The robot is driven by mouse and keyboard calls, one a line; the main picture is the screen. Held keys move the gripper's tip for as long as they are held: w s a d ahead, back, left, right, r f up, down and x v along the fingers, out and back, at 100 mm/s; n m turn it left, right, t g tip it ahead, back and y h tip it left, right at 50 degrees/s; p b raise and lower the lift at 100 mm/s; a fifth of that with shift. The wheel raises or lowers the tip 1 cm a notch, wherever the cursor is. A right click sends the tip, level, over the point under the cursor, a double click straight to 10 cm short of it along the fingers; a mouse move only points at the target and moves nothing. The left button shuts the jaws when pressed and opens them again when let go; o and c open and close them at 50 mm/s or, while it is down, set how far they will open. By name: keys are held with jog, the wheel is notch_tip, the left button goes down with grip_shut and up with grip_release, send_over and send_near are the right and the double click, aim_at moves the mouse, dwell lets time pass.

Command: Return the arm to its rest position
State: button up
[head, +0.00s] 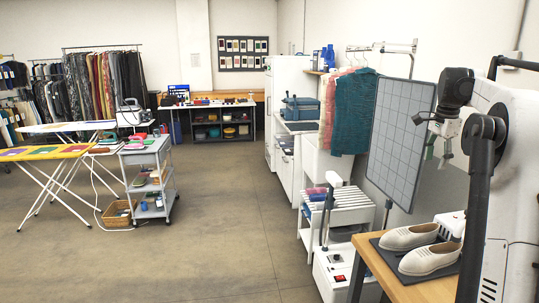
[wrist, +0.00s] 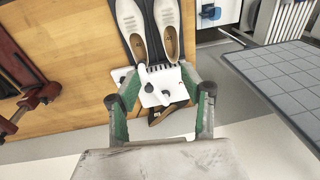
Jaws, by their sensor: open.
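My gripper (head: 437,148) hangs at the right of the head view, above the end of a wooden table. In the wrist view my gripper (wrist: 160,92) shows its two green-sided fingers spread apart with nothing held between them. Beyond the fingertips, lower down, are a white device with dark knobs (wrist: 160,88) and a pair of pale shoes (wrist: 130,18) on a dark mat. In the head view the shoes (head: 428,259) sit on the table below my gripper, clear of it.
The wooden table (head: 385,272) stands at the lower right. A grey gridded panel (head: 401,130) stands close to my gripper on its left. A red clamp-like tool (wrist: 40,95) lies at the left of the wrist view. Garments hang beyond the panel. The floor (head: 215,225) in the middle is clear.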

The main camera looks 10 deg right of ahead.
jog(key=s+a+r+n+t+b, duration=0.15)
jog(key=s+a+n, duration=0.3)
jog(key=a, duration=1.15)
jog(key=s+a+n+t, duration=0.25)
jog(key=a+n, duration=0.25)
jog(key=a, duration=1)
jog(key=s+a+f+n+t+b, duration=0.1)
jog(key=s+a+f+n+t, duration=0.1)
jog(key=s+a+f+n, duration=0.7)
jog(key=s+a+f, duration=0.8)
jog(key=s+a, duration=0.3)
jog(key=shift+s+n+y, duration=0.2)
jog(key=shift+n+y, duration=0.15)
jog(key=shift+y, duration=0.05)
